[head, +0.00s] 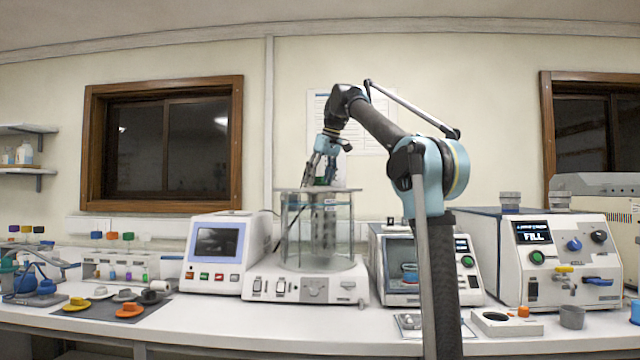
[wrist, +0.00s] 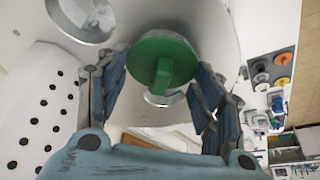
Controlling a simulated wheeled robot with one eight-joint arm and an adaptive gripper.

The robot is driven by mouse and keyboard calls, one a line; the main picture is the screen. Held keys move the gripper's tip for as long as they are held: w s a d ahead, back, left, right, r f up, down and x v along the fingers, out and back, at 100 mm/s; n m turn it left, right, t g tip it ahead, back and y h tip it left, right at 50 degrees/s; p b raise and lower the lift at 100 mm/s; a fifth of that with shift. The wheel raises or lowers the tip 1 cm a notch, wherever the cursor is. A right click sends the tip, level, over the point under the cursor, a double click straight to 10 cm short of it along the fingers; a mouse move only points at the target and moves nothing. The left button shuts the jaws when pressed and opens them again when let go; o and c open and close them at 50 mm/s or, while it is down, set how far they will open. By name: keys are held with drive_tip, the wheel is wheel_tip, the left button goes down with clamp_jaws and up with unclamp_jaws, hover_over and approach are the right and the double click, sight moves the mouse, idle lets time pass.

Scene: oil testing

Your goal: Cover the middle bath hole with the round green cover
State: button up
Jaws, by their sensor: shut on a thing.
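The round green cover (wrist: 163,62) is in my gripper (wrist: 160,72) in the wrist view, with the two fingers closed on it. In the head view my gripper (head: 322,160) points down just above the lid of the glass bath (head: 300,235). In the wrist view the pale bath lid (wrist: 215,40) lies behind the cover. Whether the cover touches the lid cannot be told.
Left of the bath is a unit with a screen (head: 216,243). Yellow, grey and orange covers lie on a dark mat (head: 100,312) at the left. A white instrument (head: 400,285) stands close right of the bath, and a larger FILL machine (head: 560,270) farther right.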

drive_tip(key=shift+r, duration=0.55)
drive_tip(key=shift+f, duration=0.8)
idle(0.9)
drive_tip(key=o, duration=0.7)
drive_tip(key=v, duration=1.1)
idle(0.6)
idle(0.4)
